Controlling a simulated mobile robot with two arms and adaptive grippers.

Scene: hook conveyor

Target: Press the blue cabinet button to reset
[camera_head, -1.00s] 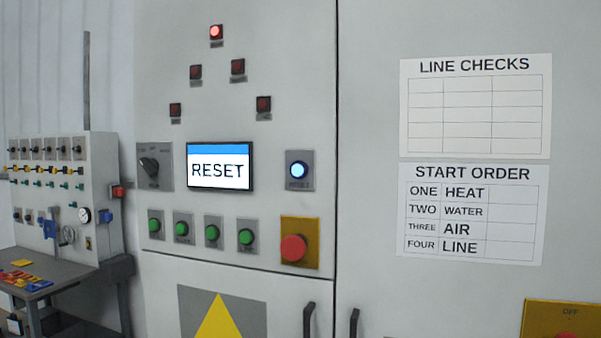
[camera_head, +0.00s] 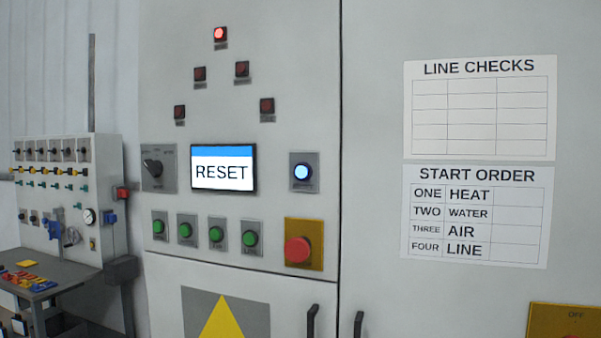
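The blue cabinet button (camera_head: 302,172) is lit and sits on a grey plate on the cabinet front, right of the display. The display (camera_head: 224,168) reads RESET under a blue band. The grey cabinet (camera_head: 370,120) fills most of the view. Neither of my grippers is in view, and nothing touches the button.
Several green buttons (camera_head: 185,231) and a red mushroom button (camera_head: 298,250) on a yellow plate sit below the display. A red lamp (camera_head: 220,34) is lit at the top. Door handles (camera_head: 312,322) stick out below. A bench (camera_head: 60,275) stands at left.

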